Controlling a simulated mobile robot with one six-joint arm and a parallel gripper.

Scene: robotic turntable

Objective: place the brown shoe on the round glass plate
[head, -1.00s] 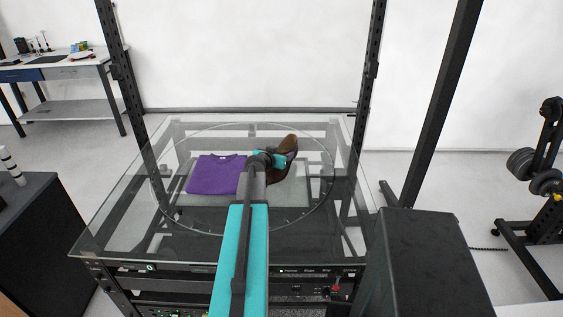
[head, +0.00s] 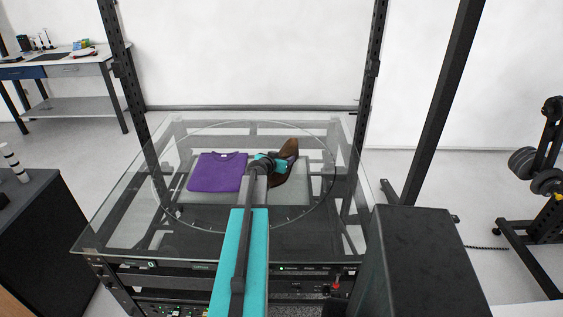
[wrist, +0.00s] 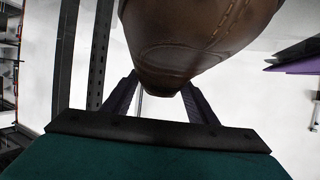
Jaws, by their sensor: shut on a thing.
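The brown shoe (head: 290,150) is at the right part of the round glass plate (head: 178,213) in the head view. My gripper (head: 276,164) is at its left side, shut on it. In the wrist view the shoe (wrist: 190,40) fills the top middle, between the two dark fingers of my gripper (wrist: 163,92). The shoe looks tilted, with one end pointing up and away. I cannot tell whether its lower end touches the plate. Part of the shoe is hidden behind my gripper.
A folded purple shirt (head: 215,173) lies on the plate, left of the shoe. The plate sits in a glass-topped frame with dark uprights (head: 369,75). A black box (head: 425,255) stands at front right. The plate's front part is bare.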

